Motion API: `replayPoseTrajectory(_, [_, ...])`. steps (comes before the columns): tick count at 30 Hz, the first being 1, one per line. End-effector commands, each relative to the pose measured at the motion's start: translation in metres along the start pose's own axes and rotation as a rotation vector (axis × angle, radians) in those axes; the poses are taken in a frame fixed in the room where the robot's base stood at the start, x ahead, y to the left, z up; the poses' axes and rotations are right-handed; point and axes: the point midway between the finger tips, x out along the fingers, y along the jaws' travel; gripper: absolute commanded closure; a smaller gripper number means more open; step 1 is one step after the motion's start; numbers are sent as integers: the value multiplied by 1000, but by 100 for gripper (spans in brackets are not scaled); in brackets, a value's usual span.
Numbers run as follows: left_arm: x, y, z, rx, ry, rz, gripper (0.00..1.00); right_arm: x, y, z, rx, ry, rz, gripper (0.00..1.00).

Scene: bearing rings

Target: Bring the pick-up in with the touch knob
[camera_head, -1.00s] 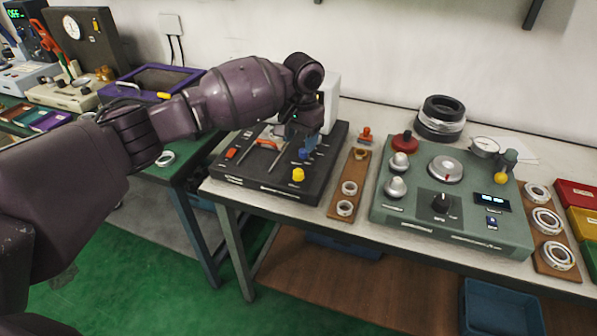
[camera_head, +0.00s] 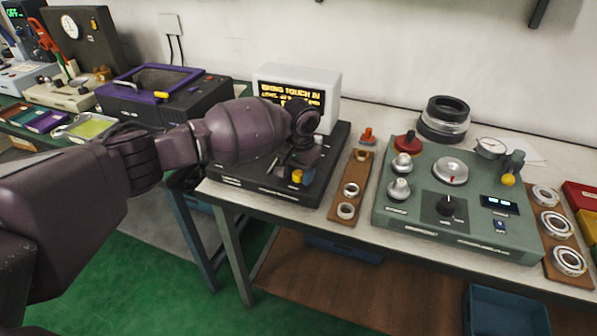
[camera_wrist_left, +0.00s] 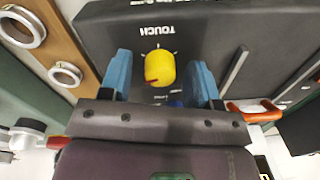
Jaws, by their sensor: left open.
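The yellow touch knob (camera_head: 297,176) is on the black tester (camera_head: 262,182) on the bench. In the left wrist view the knob (camera_wrist_left: 160,68) sits under the printed word TOUCH, with a small red mark on its lower left. My left gripper (camera_head: 303,165) is over the front right of the tester. Its blue fingers (camera_wrist_left: 161,75) are open, one on each side of the knob in the left wrist view, with visible gaps. I cannot make out the pick-up; my arm hides much of the tester's top. My right gripper is not in view.
A white display (camera_head: 318,80) behind the tester shows yellow text starting "BRING TOUCH IN". A wooden ring board (camera_head: 347,212) lies just right of the tester. Farther right stands a green instrument (camera_head: 425,215) with knobs. An orange-handled part (camera_wrist_left: 252,110) lies near one finger.

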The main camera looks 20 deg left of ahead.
Motion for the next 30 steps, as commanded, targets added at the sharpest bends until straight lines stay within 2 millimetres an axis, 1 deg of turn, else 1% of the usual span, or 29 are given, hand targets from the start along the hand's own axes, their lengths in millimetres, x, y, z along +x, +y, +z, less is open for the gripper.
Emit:
replayPoseTrajectory(5, [0,0,0,0,1,0,43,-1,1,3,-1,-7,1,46])
replayPoseTrajectory(6, [0,0,0,0,1,0,46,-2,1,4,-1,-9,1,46])
replayPoseTrajectory(14, [0,0,0,0,1,0,86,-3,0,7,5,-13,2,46])
replayPoseTrajectory(15, [0,0,0,0,1,0,92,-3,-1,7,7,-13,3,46])
replayPoseTrajectory(23, [-1,0,0,23,2,0,93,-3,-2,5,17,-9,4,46])
replayPoseTrajectory(30, [-3,0,0,136,8,0,93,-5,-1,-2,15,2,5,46])
